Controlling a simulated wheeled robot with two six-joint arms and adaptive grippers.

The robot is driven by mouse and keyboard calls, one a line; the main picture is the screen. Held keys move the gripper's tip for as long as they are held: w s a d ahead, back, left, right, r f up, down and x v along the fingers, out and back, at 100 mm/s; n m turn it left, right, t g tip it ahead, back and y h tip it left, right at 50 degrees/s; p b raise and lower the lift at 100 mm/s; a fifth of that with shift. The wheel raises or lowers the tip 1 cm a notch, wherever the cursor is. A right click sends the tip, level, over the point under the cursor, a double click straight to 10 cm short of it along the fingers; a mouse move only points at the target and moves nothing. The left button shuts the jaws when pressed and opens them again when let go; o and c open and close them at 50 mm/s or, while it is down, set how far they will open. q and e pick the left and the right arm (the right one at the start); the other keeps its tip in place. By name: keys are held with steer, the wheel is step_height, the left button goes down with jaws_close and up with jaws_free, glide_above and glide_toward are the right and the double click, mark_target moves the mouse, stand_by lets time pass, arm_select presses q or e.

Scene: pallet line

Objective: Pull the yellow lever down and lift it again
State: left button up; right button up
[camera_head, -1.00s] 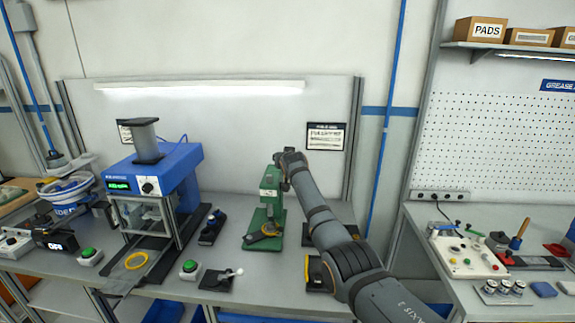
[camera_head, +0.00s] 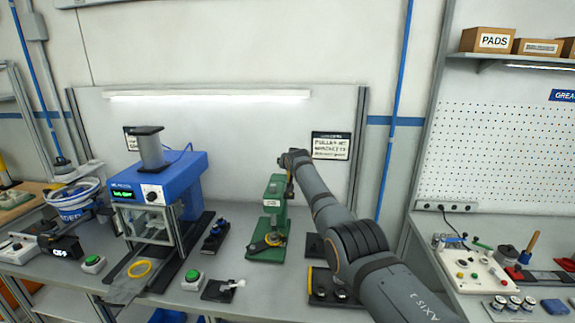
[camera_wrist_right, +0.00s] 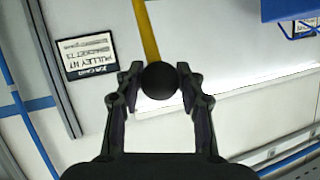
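The yellow lever (camera_wrist_right: 146,30) shows in the right wrist view as a flat yellow bar ending in a round black knob (camera_wrist_right: 160,82). My right gripper (camera_wrist_right: 160,78) has a finger on each side of this knob, both seeming to touch it. My left gripper is in neither view.
A blue press machine (camera_head: 160,180) stands left of the green press. Green push buttons (camera_head: 192,279) and a small black block with a white lever (camera_head: 220,289) lie near the front bench edge. A sign (camera_head: 331,146) hangs on the panel behind.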

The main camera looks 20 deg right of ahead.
steer(key=o, duration=0.4)
steer(key=shift+w+r, duration=0.1)
steer(key=v, duration=1.2)
stand_by(0.3)
